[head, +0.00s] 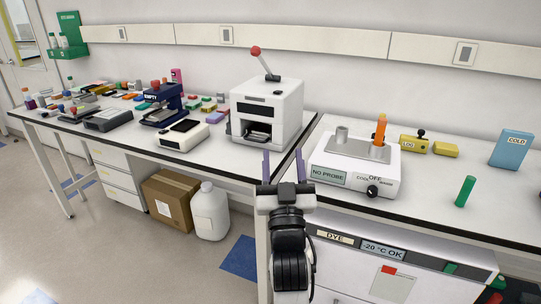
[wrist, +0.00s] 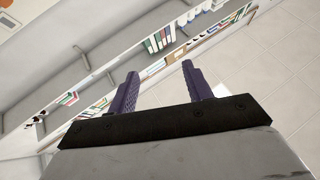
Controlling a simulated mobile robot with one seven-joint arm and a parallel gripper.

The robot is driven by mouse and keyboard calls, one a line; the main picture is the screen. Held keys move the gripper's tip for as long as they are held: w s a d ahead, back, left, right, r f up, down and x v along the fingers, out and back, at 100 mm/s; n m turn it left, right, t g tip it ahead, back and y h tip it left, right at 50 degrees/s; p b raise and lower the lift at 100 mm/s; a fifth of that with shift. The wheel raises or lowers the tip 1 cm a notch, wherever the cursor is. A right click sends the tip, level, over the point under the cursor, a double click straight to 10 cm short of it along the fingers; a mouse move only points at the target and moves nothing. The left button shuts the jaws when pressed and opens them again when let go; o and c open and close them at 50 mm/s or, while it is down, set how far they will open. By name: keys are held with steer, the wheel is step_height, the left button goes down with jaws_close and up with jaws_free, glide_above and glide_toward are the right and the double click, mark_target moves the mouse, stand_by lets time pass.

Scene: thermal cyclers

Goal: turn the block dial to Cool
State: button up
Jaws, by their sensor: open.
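The block (head: 335,165) is a white box with a grey metal top on the right bench. Its black dial (head: 373,191) sits low on the front face, with the labels COOL, OFF and WARM around it. I cannot tell for sure which label the dial points to. A NO PROBE display (head: 328,176) is left of the dial. A grey cylinder and an orange tube stand on the block's top. My gripper (head: 284,167) is open and empty, left of the block and apart from the dial. The wrist view shows its two purple fingers (wrist: 158,90) spread, with nothing between them.
A white machine (head: 268,108) with a red-knobbed lever stands left of the block. A green tube (head: 465,191) stands to the right, near a blue COLD box (head: 511,149). A yellow block (head: 412,144) sits behind. Below is a unit labelled DYE and -20 °C OK (head: 382,249).

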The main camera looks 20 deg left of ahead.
steer(key=shift+s+a+r+n+y, duration=0.6)
steer(key=shift+s+a+r+y, duration=0.45)
steer(key=shift+r, duration=0.1)
